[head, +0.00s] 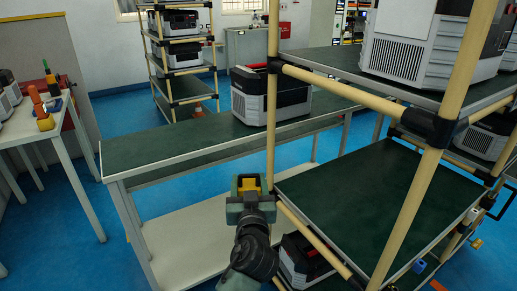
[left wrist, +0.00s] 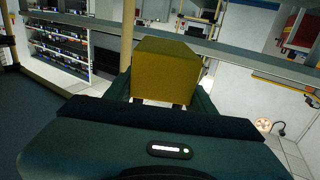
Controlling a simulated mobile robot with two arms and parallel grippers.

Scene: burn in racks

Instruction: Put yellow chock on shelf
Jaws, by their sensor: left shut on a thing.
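The yellow chock (head: 249,186) is between the fingers of my left gripper (head: 250,197), which is shut on it. In the left wrist view the chock (left wrist: 166,71) is a yellow block held between the dark green fingers. The rack's empty middle shelf (head: 375,200) has a dark green top and lies just right of the gripper. A tan rack post (head: 272,120) stands close to the right of the held chock. The chock is in the air, apart from the shelf. My right gripper is not in view.
A long green-topped bench (head: 180,150) with a grey and black power unit (head: 271,97) stands behind the gripper. The rack's upper shelf (head: 350,68) carries large units. Another unit (head: 303,262) sits low on the rack. A white table (head: 20,125) is at left.

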